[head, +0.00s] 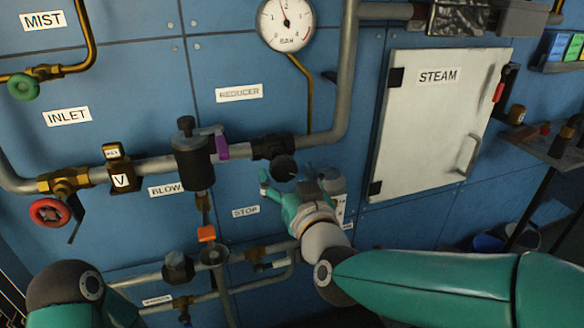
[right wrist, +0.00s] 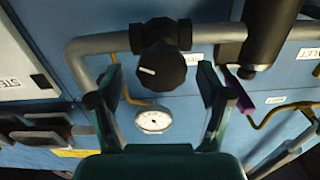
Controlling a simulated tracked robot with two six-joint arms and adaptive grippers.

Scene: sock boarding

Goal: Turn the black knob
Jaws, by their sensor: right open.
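The black knob (head: 284,168) sits on a black valve body on the grey pipe, below and right of the REDUCER label. In the right wrist view the knob (right wrist: 162,70) is round with a short white mark, between and just beyond my fingers. My right gripper (head: 286,177) is open and empty in front of the knob. In the right wrist view its two fingertips (right wrist: 160,78) stand apart, one to each side of the knob, with gaps visible. My left gripper is out of view; only part of my left arm shows at bottom left.
A black reducer (head: 193,160) with a purple lever (head: 222,146) is left of the knob. A round gauge (head: 286,22) is above. The white STEAM door (head: 435,120) is at right. Lower pipes carry an orange-handled valve (head: 207,233). A red handwheel (head: 49,212) is far left.

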